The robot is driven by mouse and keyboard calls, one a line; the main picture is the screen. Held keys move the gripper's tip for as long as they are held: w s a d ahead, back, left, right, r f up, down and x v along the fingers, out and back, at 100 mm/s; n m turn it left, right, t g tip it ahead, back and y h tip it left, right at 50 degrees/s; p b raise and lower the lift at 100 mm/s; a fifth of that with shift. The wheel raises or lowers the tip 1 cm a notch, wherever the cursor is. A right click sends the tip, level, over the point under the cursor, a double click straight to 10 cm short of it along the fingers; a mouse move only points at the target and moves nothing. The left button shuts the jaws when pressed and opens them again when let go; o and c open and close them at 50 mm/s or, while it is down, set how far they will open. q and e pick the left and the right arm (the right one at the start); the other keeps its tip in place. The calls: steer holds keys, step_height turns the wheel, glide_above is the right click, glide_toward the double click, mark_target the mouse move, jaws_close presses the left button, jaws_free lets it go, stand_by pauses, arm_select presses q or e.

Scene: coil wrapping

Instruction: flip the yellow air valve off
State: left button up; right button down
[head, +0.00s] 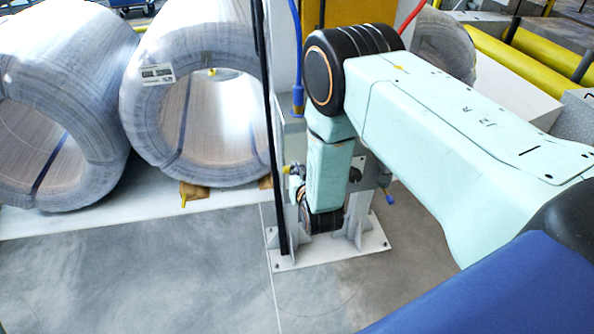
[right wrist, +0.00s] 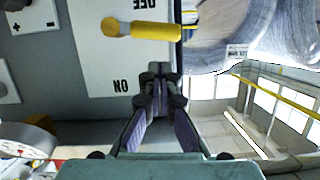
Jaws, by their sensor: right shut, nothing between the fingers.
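The yellow valve handle (right wrist: 150,31) is on a white panel (right wrist: 105,65) in the right wrist view. It lies level in the picture, its pivot at the left and its free end by the panel's right edge. The panel's lettering is upside down: OFF is just above the handle, ON well below it. My right gripper (right wrist: 158,72) is shut and empty, its tips below the handle in the picture with a gap between. In the head view my right arm reaches down in front of the post, and its fingers are hidden. My left gripper is not in view.
A grey post base plate (head: 345,248) is bolted to the floor. Large wire coils (head: 165,100) lie on the left of the post. A blue hose (head: 297,50) hangs along the post. The floor in front (head: 150,275) is clear.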

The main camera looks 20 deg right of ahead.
steer(key=p+v, duration=0.2)
steer(key=v, duration=0.8)
steer(key=shift+d+f, duration=0.15)
steer(key=shift+d, duration=0.05)
